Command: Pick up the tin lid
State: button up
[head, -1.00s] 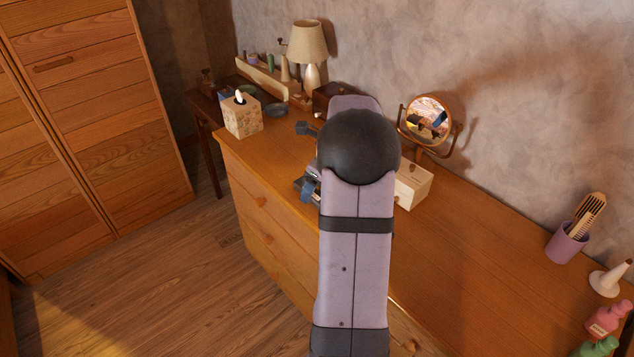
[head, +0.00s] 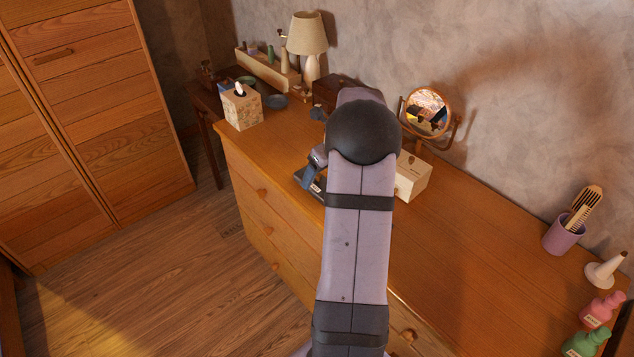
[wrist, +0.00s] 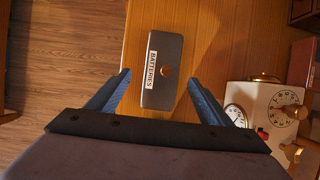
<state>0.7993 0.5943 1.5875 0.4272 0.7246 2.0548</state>
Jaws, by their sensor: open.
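A dark grey oblong tin labelled BATTERIES lies on the wooden dresser top. Its flat lid (wrist: 163,60) with a small copper-coloured knob (wrist: 166,71) faces up in the wrist view. In the head view a corner of the tin (head: 308,183) shows left of my arm; the rest is hidden. My gripper (wrist: 158,82) is open and empty, with one blue finger on each side of the tin's near half. I cannot tell its height above the lid. In the head view my arm hides most of the gripper; a blue finger (head: 311,171) shows by the tin.
A round mirror (head: 427,112) stands behind. A tissue box (head: 242,108) and lamp (head: 307,40) are farther back. The right dresser top is clear up to a purple cup (head: 563,236).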

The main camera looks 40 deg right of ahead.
aim_at(319, 179)
jog(key=shift+p+x, duration=0.35)
jog(key=shift+x, duration=1.9)
jog(key=shift+d, duration=0.15)
jog(key=c, duration=1.1)
jog(key=shift+r, duration=0.1)
